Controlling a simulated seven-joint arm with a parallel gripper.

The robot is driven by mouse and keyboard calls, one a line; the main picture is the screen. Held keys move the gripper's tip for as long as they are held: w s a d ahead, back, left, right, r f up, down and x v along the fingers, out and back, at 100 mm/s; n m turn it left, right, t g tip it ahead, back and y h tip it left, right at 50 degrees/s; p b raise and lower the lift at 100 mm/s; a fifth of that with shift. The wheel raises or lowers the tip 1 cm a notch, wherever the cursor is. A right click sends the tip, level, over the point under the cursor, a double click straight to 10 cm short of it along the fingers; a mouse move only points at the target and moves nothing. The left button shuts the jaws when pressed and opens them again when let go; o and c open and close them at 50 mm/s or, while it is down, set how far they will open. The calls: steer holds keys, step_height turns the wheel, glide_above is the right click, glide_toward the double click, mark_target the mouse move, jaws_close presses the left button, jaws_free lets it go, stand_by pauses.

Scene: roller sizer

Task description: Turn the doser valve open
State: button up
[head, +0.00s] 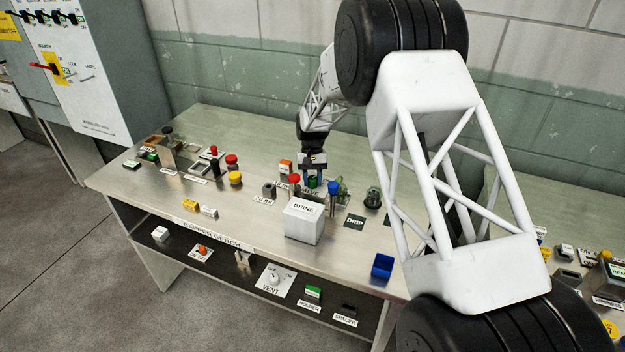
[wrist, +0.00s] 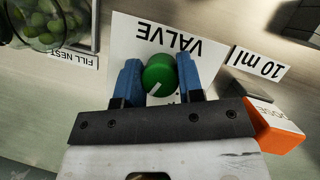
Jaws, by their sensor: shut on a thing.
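The doser valve is a round green knob (wrist: 160,74) in front of a white plate lettered VALVE (wrist: 168,36). A short pale mark on the knob points to the lower left in the wrist view. My gripper (wrist: 158,82) has its two blue fingers on either side of the knob and is shut on it. In the head view my gripper (head: 312,170) reaches down over the green knob (head: 312,182) in the middle of the bench. The lower part of the knob is hidden.
A clear container of green pieces (wrist: 45,22) is near FILL NEST. The white BRINE box (head: 304,222), a red-topped post (head: 294,182) and a blue-topped post (head: 332,190) stand close by.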

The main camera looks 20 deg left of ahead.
steer(key=m+y, duration=0.2)
steer(key=m, duration=0.3)
stand_by(0.4)
steer(key=o, duration=0.9)
steer(key=shift+v, duration=3.9)
steer(key=shift+w, duration=0.1)
steer(key=shift+d, duration=0.1)
